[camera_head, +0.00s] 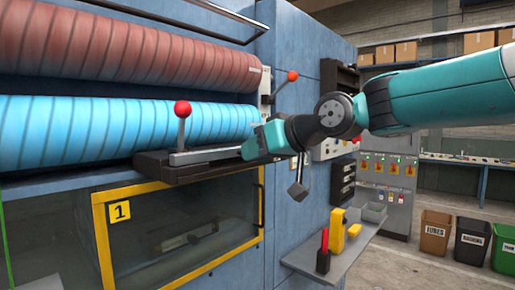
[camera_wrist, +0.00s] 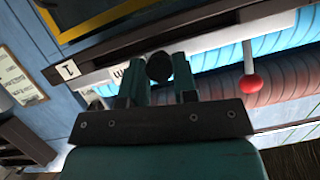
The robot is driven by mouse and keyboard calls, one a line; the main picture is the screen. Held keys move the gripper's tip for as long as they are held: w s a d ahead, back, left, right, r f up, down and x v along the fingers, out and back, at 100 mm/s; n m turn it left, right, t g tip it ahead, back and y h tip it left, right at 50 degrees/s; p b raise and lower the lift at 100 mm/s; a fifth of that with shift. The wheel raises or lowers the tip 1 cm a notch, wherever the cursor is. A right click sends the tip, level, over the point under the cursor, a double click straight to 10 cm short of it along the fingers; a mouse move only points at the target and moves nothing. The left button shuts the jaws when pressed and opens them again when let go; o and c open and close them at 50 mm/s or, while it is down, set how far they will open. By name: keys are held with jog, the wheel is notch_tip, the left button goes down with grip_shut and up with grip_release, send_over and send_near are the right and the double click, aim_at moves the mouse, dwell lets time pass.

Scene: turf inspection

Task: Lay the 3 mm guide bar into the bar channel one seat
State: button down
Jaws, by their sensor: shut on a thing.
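The guide bar (camera_head: 208,154) is a long light-grey bar lying along the top of the dark bar channel (camera_head: 165,176) in front of the blue roller. In the wrist view a white label on the bar (camera_wrist: 118,76) shows at its end, beside my fingers. A label reading 1 shows on the channel (camera_wrist: 67,69). My gripper (camera_head: 250,148) is at the bar's right end; in the wrist view it (camera_wrist: 160,82) is shut around a dark round knob (camera_wrist: 159,66). Whether the bar rests fully down in the seat cannot be told.
A red-knobbed lever (camera_head: 183,110) stands up at the channel, with another (camera_head: 292,76) right of the rollers. A grey shelf (camera_head: 345,255) holding a yellow block and a red-handled tool juts out below my arm. Labelled bins (camera_head: 435,232) stand at far right.

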jog(key=shift+f+b, duration=0.7)
jog(key=shift+f, duration=0.1)
jog(key=c, duration=0.8)
grip_release()
jog(key=b+v, duration=0.5)
jog(key=v, duration=1.2)
jog(key=shift+d+r, duration=0.15)
jog(key=shift+d, duration=0.05)
jog(key=shift+s, duration=0.1)
jog(key=s+f+m+g+h+b, duration=0.15)
jog(key=s+f, duration=0.25)
jog(key=f, duration=0.5)
jog(key=s+f+g+h, duration=0.2)
jog(key=s+f, duration=0.2)
jog(key=f, duration=0.5)
jog(key=s+d+f+g+h, duration=0.1)
jog(key=s+d+f+g, duration=0.1)
jog(key=s+f, duration=0.5)
jog(key=s+d+f+g+h+b, duration=0.1)
jog(key=s+d+f+g+h, duration=0.1)
jog(key=s+f, duration=0.5)
notch_tip(320, 180, down, 3)
jog(key=shift+d+r+m, duration=0.1)
jog(key=shift+d+m, duration=0.25)
jog(key=shift+d, duration=0.3)
